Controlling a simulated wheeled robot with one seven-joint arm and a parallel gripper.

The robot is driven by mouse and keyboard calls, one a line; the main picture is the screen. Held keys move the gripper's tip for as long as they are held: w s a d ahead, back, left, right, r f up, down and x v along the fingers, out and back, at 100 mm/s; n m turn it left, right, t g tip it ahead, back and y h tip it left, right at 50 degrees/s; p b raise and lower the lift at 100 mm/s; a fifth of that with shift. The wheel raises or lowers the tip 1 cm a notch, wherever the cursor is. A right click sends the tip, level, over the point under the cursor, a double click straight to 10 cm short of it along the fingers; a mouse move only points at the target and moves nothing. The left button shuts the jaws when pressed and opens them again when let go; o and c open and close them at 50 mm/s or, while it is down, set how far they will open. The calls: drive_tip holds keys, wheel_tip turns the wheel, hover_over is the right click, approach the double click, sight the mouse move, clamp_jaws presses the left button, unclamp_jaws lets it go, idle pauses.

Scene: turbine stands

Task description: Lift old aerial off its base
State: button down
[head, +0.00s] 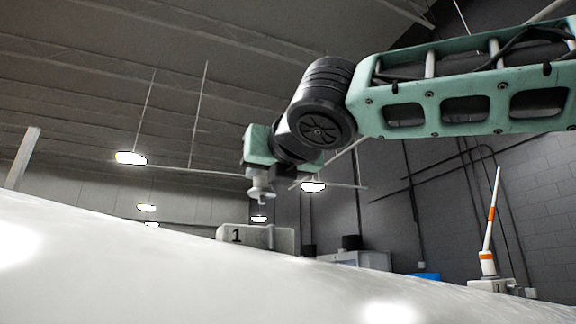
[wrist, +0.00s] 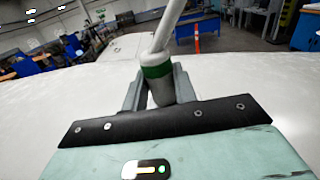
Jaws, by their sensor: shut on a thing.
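My gripper (head: 262,168) is above the white curved surface in the head view, below the dark wrist joint. In the wrist view its two grey fingers (wrist: 157,92) are shut on an aerial, a white rod with a green band (wrist: 157,72) near its foot. The rod runs up out of that view, tilted a little to the right. In the head view a white flanged foot with a thin pin (head: 262,188) hangs under my gripper. A pale base marked 1 (head: 245,235) is below it, with a visible gap between. The aerial's upper rod is hard to make out in the head view.
A second aerial with orange bands (head: 490,230) stands on another base (head: 492,286) at the right. The white curved surface (head: 180,270) is bare between. Blue workbenches (wrist: 205,22) and an orange post (wrist: 196,36) are in the background.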

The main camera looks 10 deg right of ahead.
drive_tip(key=shift+b+v, duration=0.5)
drive_tip(key=shift+v, duration=1.85)
